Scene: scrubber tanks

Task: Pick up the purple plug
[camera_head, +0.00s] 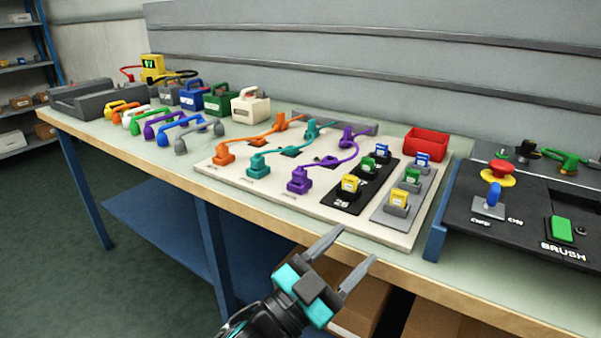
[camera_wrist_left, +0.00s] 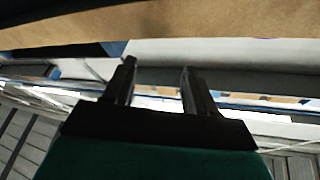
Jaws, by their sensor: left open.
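The purple plug (camera_head: 299,181) stands at the front of a pale board on the bench, and a purple cable runs from it to a second purple end at the back. My left gripper (camera_head: 354,246) is open and empty, in front of the bench edge and to the right of the purple plug. Its two open fingers also show in the left wrist view (camera_wrist_left: 158,68), with nothing between them; the purple plug cannot be made out there. My right gripper is not in view.
Teal (camera_head: 257,166) and orange (camera_head: 224,153) plugs stand left of the purple one. A black strip (camera_head: 345,220) with yellow, green and blue blocks lies right of it. A red bin (camera_head: 426,142) and a control panel (camera_head: 520,235) are farther right. The bench's wooden edge (camera_wrist_left: 160,22) crosses the wrist view.

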